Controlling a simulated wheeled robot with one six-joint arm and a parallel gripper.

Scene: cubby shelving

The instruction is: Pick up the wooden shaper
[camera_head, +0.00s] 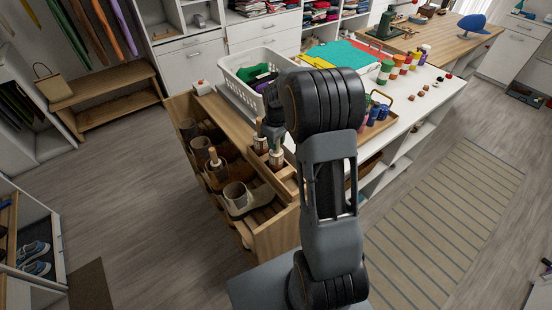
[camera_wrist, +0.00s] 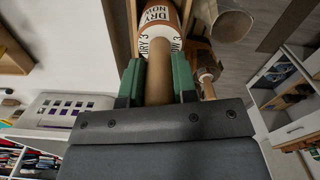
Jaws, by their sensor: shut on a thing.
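In the wrist view my gripper (camera_wrist: 158,85) has its green-padded fingers closed on both sides of a tan wooden handle, the wooden shaper (camera_wrist: 159,68). Its far end meets a round brown-and-white piece (camera_wrist: 158,28) printed with "DRY NOW" and "3". A second wooden-handled piece (camera_wrist: 206,75) stands beside it, outside the fingers. In the head view my arm hides most of the gripper, which is over the wooden rack's (camera_head: 272,226) inner end. I cannot tell whether the held shaper is clear of its support.
A white basket (camera_head: 232,84) with cloth is close behind my gripper. Paint bottles (camera_head: 385,71) and a wooden tray (camera_head: 374,132) are on the white table. Open floor lies left and in front.

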